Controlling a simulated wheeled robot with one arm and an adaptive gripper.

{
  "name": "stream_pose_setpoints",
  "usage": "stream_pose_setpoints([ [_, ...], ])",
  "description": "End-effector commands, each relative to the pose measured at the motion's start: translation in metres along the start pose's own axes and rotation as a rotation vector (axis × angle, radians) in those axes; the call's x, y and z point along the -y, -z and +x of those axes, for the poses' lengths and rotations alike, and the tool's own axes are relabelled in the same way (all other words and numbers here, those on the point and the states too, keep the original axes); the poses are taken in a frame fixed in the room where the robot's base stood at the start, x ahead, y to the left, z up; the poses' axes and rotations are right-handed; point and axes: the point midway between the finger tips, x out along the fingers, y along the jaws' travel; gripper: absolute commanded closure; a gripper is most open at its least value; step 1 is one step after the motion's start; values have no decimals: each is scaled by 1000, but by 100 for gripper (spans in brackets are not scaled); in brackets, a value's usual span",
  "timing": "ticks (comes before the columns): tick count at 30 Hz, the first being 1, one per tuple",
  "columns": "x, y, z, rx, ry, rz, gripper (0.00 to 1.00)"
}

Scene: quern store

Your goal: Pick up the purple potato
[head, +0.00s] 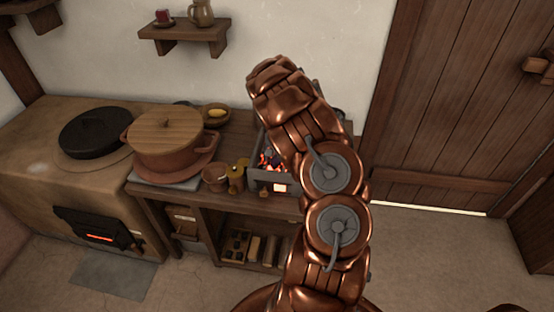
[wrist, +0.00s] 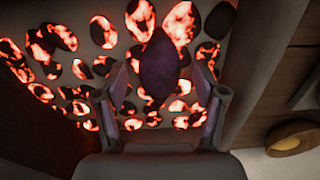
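The purple potato (wrist: 159,70) is a dark, oval thing in the upper middle of the wrist view, over glowing embers. My gripper (wrist: 162,82) is open, with one finger on each side of the potato and a visible gap to each. I cannot tell how far below the fingertips the potato lies. In the head view my arm hides the gripper and the potato. The grey brazier (head: 258,182) with embers shows there just left of my arm.
A bowl with something yellow (head: 217,122) stands left of the brazier, behind a small pot (head: 215,178). A large lidded pot (head: 166,155) and a black pan (head: 95,132) are further left. A wall shelf (head: 183,40) hangs above; a wooden door (head: 450,100) is at right.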

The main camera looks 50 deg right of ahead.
Motion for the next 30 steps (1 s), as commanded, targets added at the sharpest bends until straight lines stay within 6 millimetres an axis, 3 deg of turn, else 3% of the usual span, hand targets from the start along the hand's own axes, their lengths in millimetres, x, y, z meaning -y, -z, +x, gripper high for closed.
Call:
stream_pose_setpoints([
  [2, 0, 0, 0, 0, 0, 0, 40],
  [19, 0, 0, 0, -1, 0, 0, 100],
  [26, 0, 0, -3, -2, 0, -1, 100],
  [30, 0, 2, -16, -6, 0, -1, 100],
])
